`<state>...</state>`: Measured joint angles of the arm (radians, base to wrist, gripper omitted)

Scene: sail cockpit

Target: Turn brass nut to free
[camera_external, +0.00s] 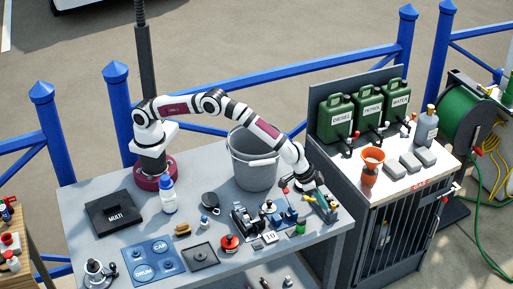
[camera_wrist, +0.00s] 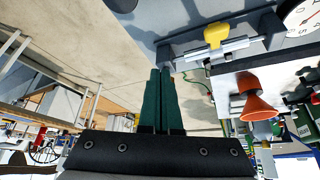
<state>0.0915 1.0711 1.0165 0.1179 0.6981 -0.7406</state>
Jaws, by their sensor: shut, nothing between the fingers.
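My gripper (camera_external: 312,187) is low over the right end of the grey workbench, near a cluster of small fixtures. In the wrist view its two dark green fingers (camera_wrist: 160,72) are together with nothing between them. A yellow, knob-like piece (camera_wrist: 215,36) sits by a shiny metal rod to the right of the fingertips, apart from them. I cannot tell whether it is the brass nut. In the external view no brass nut can be made out for certain; the fixtures under my gripper are small and partly covered by it.
A grey bucket (camera_external: 253,168) stands behind the fixtures, close to my arm. A blue-capped bottle (camera_external: 168,198), a black MULTI case (camera_external: 115,213) and a blue mat (camera_external: 142,274) are on the left. An orange funnel (camera_external: 372,160) stands on the cabinet at right; it also shows in the wrist view (camera_wrist: 257,104).

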